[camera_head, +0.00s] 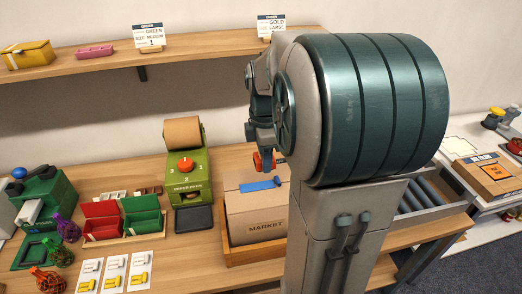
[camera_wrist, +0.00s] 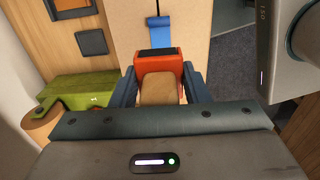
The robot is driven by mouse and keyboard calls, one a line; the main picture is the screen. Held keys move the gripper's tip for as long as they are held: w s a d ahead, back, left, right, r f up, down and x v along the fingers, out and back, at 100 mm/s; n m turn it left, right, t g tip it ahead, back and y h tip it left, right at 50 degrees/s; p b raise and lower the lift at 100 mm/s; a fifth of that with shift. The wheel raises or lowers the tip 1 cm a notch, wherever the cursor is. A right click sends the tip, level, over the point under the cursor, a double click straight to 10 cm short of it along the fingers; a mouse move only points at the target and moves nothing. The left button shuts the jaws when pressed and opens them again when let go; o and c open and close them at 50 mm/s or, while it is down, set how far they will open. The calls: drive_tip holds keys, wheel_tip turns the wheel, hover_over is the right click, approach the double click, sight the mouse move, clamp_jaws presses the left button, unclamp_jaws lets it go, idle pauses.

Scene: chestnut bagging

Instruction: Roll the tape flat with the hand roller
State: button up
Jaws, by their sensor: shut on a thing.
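My gripper (camera_wrist: 160,88) is shut on the hand roller (camera_wrist: 159,66), an orange-red frame with a tan grip and a dark front, between its two blue-grey fingers. In the head view my arm hides most of the gripper; an orange-red part of the roller (camera_head: 264,161) shows above the box. The cardboard box (camera_head: 256,218), marked MARKET, has a blue strip of tape (camera_head: 262,184) on top. In the wrist view the tape (camera_wrist: 161,32) lies on the box top (camera_wrist: 193,45), just beyond the roller. Whether the roller touches the box is unclear.
The box stands in a wooden tray (camera_head: 243,262) on the bench. A green paper dispenser (camera_head: 188,170) stands to its left, with red and green bins (camera_head: 103,228) further left. A shelf (camera_head: 100,57) runs along the wall. My arm hides much of the right side.

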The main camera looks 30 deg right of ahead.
sight(264, 184)
drive_tip(key=shift+s+f+b, duration=0.15)
drive_tip(key=shift+f+b, duration=0.25)
drive_tip(key=shift+f, duration=0.15)
drive_tip(key=shift+f+b, duration=1.95)
drive_tip(key=shift+f, duration=0.5)
drive_tip(key=shift+f+b, duration=0.3)
drive_tip(key=shift+f, duration=0.15)
